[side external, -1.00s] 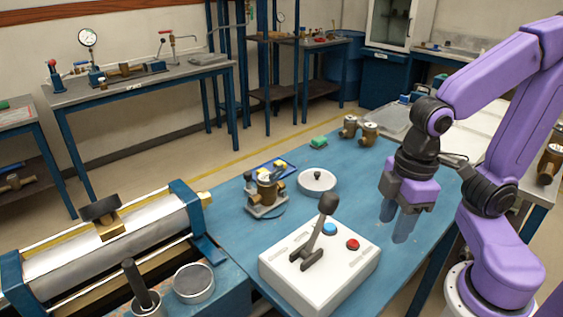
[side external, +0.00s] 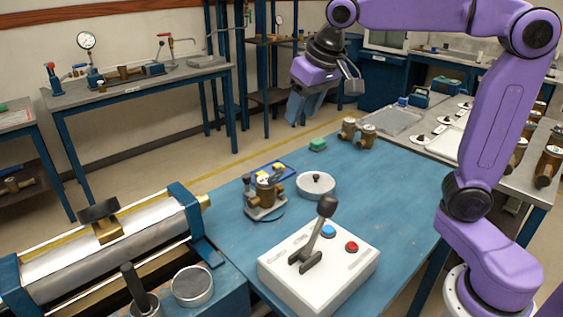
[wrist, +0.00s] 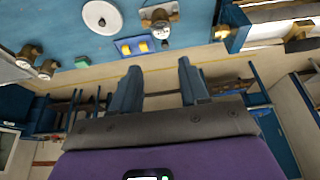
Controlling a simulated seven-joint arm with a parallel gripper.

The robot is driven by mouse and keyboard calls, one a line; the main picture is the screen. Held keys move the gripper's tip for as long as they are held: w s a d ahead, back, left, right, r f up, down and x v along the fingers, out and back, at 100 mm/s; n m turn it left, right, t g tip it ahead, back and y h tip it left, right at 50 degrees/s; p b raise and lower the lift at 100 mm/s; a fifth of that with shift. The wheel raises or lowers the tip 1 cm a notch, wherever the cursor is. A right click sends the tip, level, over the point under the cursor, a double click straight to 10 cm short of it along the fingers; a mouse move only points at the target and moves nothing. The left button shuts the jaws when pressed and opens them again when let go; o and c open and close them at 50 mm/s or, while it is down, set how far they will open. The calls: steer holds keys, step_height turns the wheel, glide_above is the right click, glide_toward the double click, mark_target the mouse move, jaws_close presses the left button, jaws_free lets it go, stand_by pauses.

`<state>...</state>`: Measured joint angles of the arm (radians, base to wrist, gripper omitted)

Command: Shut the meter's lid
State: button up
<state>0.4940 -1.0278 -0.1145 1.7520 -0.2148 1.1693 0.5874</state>
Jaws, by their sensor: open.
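The brass meter (side external: 266,191) stands on a grey base on the blue table, with its pale dial face showing on top. It also shows at the top of the wrist view (wrist: 160,17). A small dark piece sticks up at the meter's left side; I cannot tell whether it is the raised lid. My gripper (side external: 299,110) is high above the table's far side, beyond and above the meter, tilted and touching nothing. Its two blue fingers (wrist: 158,66) are apart and empty in the wrist view.
A white round disc with a knob (side external: 316,185) lies right of the meter. A blue tray with yellow pieces (side external: 268,171) is behind it. A white lever box (side external: 318,269) stands in front. More brass meters (side external: 367,135) stand at the back. The table's right side is clear.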

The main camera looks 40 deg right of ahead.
mark_target(279, 167)
steer(key=x, duration=1.6)
steer(key=shift+f, duration=0.35)
jaws_close()
